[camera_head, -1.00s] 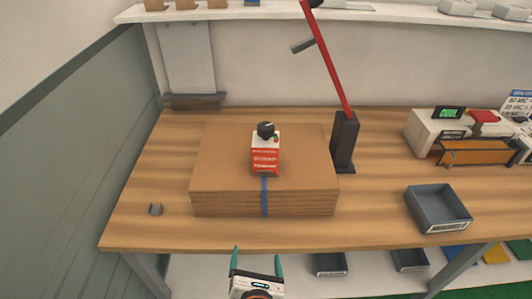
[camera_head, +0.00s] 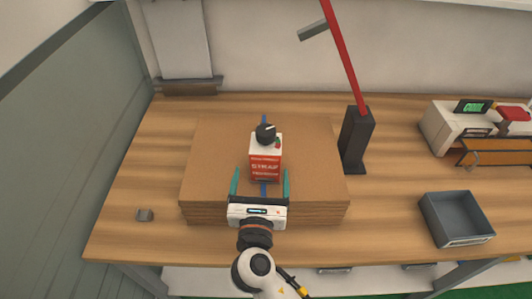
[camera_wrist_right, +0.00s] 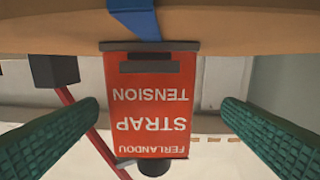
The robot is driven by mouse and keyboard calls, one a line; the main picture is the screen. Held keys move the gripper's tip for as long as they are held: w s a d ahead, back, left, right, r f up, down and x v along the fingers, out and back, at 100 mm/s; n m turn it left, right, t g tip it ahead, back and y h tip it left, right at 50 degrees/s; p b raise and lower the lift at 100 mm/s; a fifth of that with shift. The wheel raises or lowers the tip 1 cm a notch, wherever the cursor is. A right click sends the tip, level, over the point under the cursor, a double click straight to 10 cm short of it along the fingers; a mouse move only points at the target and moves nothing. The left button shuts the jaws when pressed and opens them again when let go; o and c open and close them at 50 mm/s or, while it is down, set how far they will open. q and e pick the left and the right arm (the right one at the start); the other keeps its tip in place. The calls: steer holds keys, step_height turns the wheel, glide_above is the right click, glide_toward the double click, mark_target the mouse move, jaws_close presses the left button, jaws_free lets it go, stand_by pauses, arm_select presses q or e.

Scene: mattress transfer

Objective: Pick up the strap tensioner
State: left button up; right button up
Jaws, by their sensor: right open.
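The strap tensioner (camera_head: 265,160) is a red and white box with a black knob on top. It stands on a stack of flat brown cardboard (camera_head: 215,165), over a blue strap (camera_head: 263,188). My right gripper (camera_head: 260,175) is open, its two green fingers either side of the front of the tensioner, not closed on it. In the right wrist view the tensioner (camera_wrist_right: 150,105) appears upside down between the two fingers (camera_wrist_right: 158,130), with a gap on each side. The blue strap (camera_wrist_right: 135,18) also shows there. My left gripper is not in view.
A black post with a red arm (camera_head: 357,140) stands just right of the stack. A grey open bin (camera_head: 457,217) and a white machine (camera_head: 455,128) are on the right of the wooden table (camera_head: 400,215).

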mark_target(266, 154)
steer(key=shift+w, duration=0.65)
steer(key=shift+w+d, duration=0.1)
steer(key=shift+w, duration=0.2)
steer(key=shift+w+d, duration=0.1)
steer(key=shift+w, duration=0.25)
steer(key=w, duration=0.2)
steer(key=w+d+p, duration=0.1)
steer(key=w, duration=0.1)
steer(key=shift+w, duration=0.3)
steer(key=c, duration=1.4)
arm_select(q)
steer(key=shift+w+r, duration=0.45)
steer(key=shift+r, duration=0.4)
arm_select(e)
steer(key=shift+a+r, duration=0.1)
steer(key=shift+c, duration=1.2)
steer(key=shift+r, duration=0.15)
